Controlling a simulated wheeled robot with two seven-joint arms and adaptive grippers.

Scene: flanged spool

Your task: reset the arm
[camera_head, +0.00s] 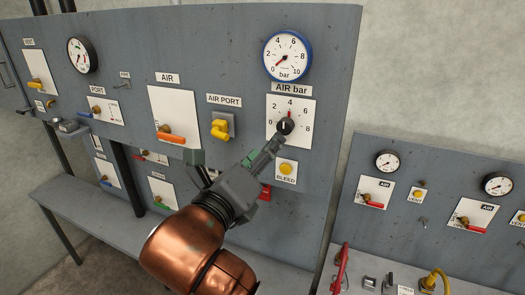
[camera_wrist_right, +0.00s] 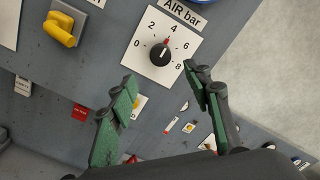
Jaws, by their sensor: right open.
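My right gripper (camera_head: 234,154) is open and empty in front of the grey panel, below and left of the AIR bar dial. In the right wrist view its green-padded fingers (camera_wrist_right: 160,80) are spread wide. The black AIR bar knob (camera_head: 285,127) sits on a white plate numbered 0 to 8. In the wrist view the knob (camera_wrist_right: 160,53) lies beyond the fingertips, with a red mark at its top near 4. In the head view one fingertip appears close below the knob; I cannot tell whether it touches. My left gripper is not in view.
A blue-rimmed bar gauge (camera_head: 287,56) is above the knob. The yellow BLEED button (camera_head: 286,169) is below it. A yellow AIR PORT fitting (camera_head: 220,129) and an orange-handled AIR valve (camera_head: 171,137) are left. A lower panel (camera_head: 433,160) with gauges and red-handled valves stands right.

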